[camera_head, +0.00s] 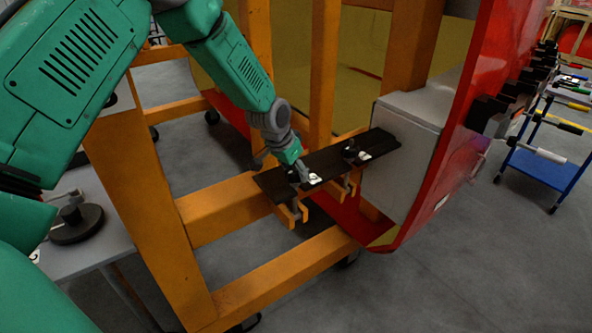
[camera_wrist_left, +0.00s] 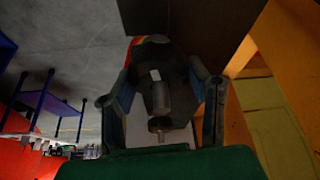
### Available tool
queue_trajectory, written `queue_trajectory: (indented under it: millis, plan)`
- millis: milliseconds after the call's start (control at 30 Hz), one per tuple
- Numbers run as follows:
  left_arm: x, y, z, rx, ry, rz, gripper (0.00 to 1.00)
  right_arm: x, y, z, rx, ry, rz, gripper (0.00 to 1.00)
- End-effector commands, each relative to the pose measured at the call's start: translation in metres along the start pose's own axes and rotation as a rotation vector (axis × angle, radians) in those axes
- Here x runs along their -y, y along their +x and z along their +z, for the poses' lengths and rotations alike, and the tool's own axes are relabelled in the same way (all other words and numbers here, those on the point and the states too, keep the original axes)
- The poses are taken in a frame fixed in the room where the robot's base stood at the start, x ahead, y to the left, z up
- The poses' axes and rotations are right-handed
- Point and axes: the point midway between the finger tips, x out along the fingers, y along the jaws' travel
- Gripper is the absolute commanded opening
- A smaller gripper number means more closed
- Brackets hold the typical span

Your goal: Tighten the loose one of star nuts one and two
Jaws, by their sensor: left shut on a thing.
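A black plate (camera_head: 325,162) lies across the orange frame and reaches the grey block on the red nosecone. One star nut (camera_head: 352,151) stands on the plate nearer the nosecone, with a white label beside it. My left gripper (camera_head: 300,176) is down at the other star nut, at the plate's near left end, and mostly hides it. In the left wrist view this dark star nut (camera_wrist_left: 158,62) with its grey stem lies between the two fingers, and the gripper is shut on it. The label numbers are too small to read. My right gripper is not in view.
Orange frame posts (camera_head: 325,75) rise behind the plate, and a lower orange beam (camera_head: 285,270) runs in front. The red nosecone (camera_head: 440,160) stands to the right. A blue cart (camera_head: 545,170) is farther right, with open grey floor between.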

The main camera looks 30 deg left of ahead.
Motion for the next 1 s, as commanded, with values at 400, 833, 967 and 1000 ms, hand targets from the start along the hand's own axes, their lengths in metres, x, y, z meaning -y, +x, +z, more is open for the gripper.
queue_trajectory:
  millis: [400,833,967,1000]
  plan:
    - [0.0002,0.0017,0.0036,0.008,0.018,0.008,0.15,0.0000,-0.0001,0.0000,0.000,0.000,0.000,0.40]
    - [0.0002,0.0003,0.0024,0.004,0.017,0.007,0.65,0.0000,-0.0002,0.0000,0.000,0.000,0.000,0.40]
    - [0.0004,-0.0039,0.0016,0.002,0.017,0.007,0.65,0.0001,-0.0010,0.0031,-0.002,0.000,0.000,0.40]
    - [0.0005,-0.0077,0.0012,0.002,0.017,0.006,0.65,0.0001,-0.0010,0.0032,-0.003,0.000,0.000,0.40]
